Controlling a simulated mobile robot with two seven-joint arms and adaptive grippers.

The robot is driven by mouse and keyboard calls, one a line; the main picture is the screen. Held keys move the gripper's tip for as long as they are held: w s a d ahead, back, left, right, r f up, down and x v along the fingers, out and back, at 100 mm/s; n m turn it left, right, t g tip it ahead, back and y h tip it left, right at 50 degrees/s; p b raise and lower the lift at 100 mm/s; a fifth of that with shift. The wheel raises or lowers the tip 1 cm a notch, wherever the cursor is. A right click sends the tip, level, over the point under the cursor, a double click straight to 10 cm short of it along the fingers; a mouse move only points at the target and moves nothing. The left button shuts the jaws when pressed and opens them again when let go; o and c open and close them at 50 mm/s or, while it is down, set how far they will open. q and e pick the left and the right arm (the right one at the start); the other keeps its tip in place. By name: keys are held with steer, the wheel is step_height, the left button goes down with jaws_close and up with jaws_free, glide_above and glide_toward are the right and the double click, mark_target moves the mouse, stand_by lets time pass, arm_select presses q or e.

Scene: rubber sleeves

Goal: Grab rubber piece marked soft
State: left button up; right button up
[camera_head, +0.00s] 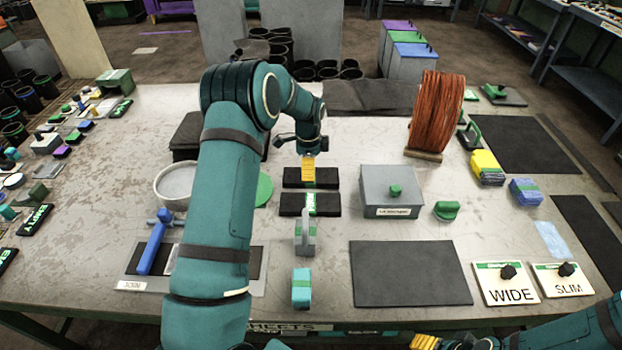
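Two black rubber pieces with green labels lie one behind the other mid-table: a farther piece (293,181) and a nearer piece (291,207). Their label words are too small to read, so I cannot tell which is marked soft. My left gripper (308,168) points down at the farther piece's middle, its yellow fingers at or just above the label. Whether it touches or grips the piece is unclear. My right gripper (425,342) is low at the bottom edge, partly cut off, away from both pieces.
A grey box (376,190) and an orange coil (437,115) stand to the right. A grey clamp-like tool (305,236) and a teal block (301,289) stand in front. A dark mat (409,273) lies front right, beside the WIDE sign (506,284) and SLIM sign (562,280).

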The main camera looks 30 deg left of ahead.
arm_select(q)
step_height(320, 180, down, 4)
steer(key=shift+a+r+b, duration=0.1)
steer(key=shift+a+b, duration=0.05)
steer(key=shift+b, duration=0.15)
steer(key=shift+s, duration=0.1)
steer(key=c, duration=1.1)
steer(key=shift+o, duration=0.2)
steer(key=shift+r, duration=0.1)
